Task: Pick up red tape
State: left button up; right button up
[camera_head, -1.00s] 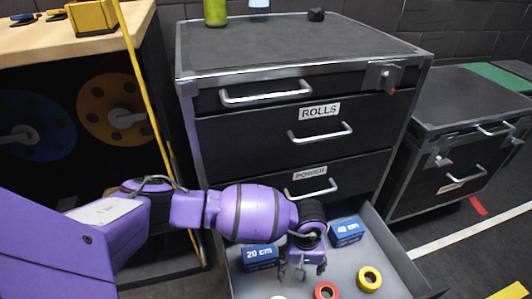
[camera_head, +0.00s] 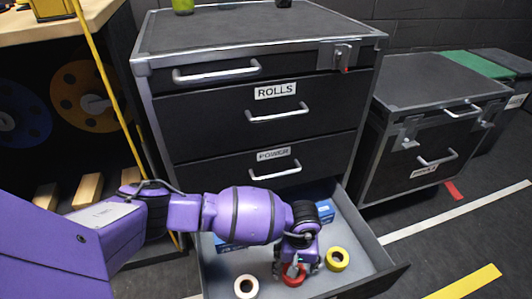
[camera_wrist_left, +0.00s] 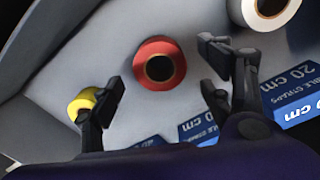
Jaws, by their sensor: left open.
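The red tape (camera_head: 293,275) is a red roll lying flat on the floor of the open bottom drawer (camera_head: 375,281). In the left wrist view the red tape (camera_wrist_left: 159,63) shows in full, with a dark hole in its middle. My left gripper (camera_head: 296,268) is over the red tape in the head view and partly covers it. In the left wrist view my left gripper (camera_wrist_left: 160,85) is open and empty, with fingers on both sides of the roll's line. I cannot tell the exact height of the fingers above the roll.
A yellow roll (camera_head: 337,259) lies to the right of the red one and a white roll (camera_head: 246,287) to its left. Blue boxes (camera_head: 325,211) lie at the back of the drawer. The cabinet front (camera_head: 262,137) rises behind the drawer.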

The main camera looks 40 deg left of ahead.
pick_arm(q)
jog(key=f, duration=0.1)
jog(key=f+b, duration=0.1)
jog(key=f, duration=0.1)
jog(key=f+b, duration=0.1)
jog(key=shift+w+d+f, duration=0.15)
jog(key=shift+w+f, duration=0.1)
jog(key=shift+f, duration=0.05)
jog(key=shift+r, duration=0.1)
jog(key=shift+c, duration=0.5)
jog(key=shift+w, duration=0.1)
jog(key=c, duration=1.1)
